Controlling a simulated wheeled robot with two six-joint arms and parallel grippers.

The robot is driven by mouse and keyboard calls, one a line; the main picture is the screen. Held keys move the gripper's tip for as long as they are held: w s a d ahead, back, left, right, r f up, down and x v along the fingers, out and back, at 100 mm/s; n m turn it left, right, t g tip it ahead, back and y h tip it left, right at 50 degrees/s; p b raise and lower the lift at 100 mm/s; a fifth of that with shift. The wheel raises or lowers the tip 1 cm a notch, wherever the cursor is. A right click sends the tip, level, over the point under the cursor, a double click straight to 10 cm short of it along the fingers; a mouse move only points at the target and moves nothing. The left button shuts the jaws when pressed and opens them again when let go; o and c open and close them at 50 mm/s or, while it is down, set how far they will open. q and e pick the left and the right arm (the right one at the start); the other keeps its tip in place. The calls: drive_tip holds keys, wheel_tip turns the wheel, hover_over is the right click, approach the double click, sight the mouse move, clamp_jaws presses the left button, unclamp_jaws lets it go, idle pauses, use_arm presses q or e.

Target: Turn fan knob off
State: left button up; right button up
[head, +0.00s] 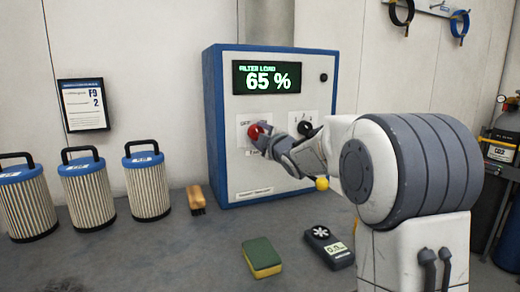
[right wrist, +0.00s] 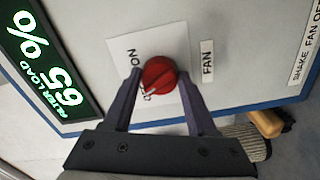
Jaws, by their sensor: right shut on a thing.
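The red fan knob (head: 254,131) is on the front of a blue-and-white filter cabinet (head: 222,165). My right gripper (head: 262,141) reaches it from the right and front. In the right wrist view the red knob (right wrist: 159,75) sits between the two fingers of my right gripper (right wrist: 160,82), which is shut on it. A ridge runs diagonally across the knob. A white plate behind it reads ON, with the other marking partly covered, and a FAN label (right wrist: 207,62) is beside it. My left gripper is not in view.
The display (head: 267,78) reads 65 %. Several filters (head: 88,190), a brush (head: 195,198), a sponge (head: 262,257) and a handheld meter (head: 330,247) stand or lie on the bench.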

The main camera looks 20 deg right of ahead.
drive_tip(key=shift+n+b, duration=1.45)
drive_tip(key=shift+n, duration=0.35)
drive_tip(key=o, duration=1.4)
drive_tip(key=shift+c, duration=0.2)
drive_tip(key=s, duration=1)
drive_tip(key=shift+s+d, duration=0.15)
drive_tip(key=shift+s, duration=0.1)
